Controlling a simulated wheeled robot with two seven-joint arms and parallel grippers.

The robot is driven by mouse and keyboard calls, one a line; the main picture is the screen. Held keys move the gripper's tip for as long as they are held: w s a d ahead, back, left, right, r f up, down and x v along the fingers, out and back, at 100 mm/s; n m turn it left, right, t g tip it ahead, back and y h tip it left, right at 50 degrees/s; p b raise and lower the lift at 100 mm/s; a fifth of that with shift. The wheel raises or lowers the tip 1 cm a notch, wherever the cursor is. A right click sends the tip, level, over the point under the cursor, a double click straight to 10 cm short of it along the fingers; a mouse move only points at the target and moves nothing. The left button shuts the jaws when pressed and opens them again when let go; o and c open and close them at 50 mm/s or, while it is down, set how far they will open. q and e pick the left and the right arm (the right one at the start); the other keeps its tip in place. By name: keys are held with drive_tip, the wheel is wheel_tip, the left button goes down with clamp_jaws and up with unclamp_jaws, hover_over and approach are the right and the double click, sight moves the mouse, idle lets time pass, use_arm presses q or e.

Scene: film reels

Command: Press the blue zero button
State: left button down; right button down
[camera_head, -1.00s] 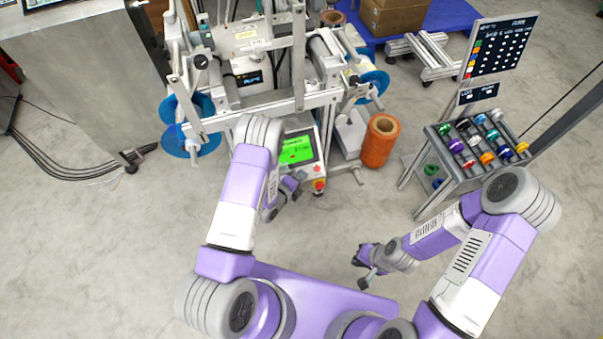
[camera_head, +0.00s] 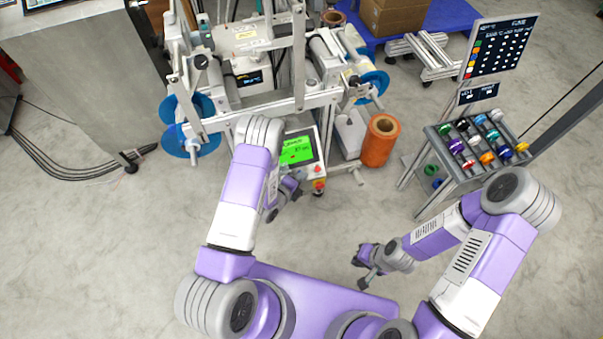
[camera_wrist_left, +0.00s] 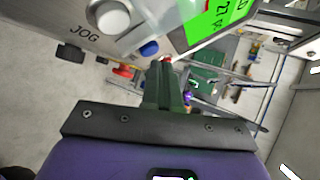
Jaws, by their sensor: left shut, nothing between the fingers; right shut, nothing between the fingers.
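The blue button (camera_wrist_left: 149,48) shows in the left wrist view, on a light panel between a white knob and the green screen (camera_wrist_left: 212,18). The shut fingers of my left gripper (camera_wrist_left: 163,64) end just below and right of the button in that picture. I cannot tell whether they touch the panel. In the head view the control panel with the green screen (camera_head: 297,150) stands at the machine's front, with my left gripper (camera_head: 301,176) close by its lower left edge. The blue button is not discernible there. My right gripper (camera_head: 357,260) is shut and empty over open floor.
The panel carries a white knob (camera_wrist_left: 113,20) beside the word JOG, and a red button (camera_head: 319,185). An orange roll (camera_head: 380,141) stands to the panel's right. A rack of coloured spools (camera_head: 480,140) stands farther right. The floor in front is clear.

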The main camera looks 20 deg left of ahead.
idle(0.6)
use_arm(q)
drive_tip(key=shift+w+a+f+b, duration=0.25)
drive_tip(key=shift+f+b, duration=0.1)
drive_tip(key=shift+b, duration=0.15)
drive_tip(key=shift+d, duration=0.1)
drive_tip(key=shift+s+d+r, duration=0.15)
drive_tip(key=shift+s+r, duration=0.1)
drive_tip(key=shift+r, duration=0.15)
drive_tip(key=shift+p, duration=0.3)
drive_tip(key=s+d+r+p, duration=0.2)
drive_tip(key=s+r+p, duration=0.1)
drive_tip(key=r, duration=0.1)
drive_tip(key=shift+s+d, duration=0.2)
drive_tip(key=shift+s, duration=0.1)
drive_tip(key=shift+r, duration=0.1)
idle(0.5)
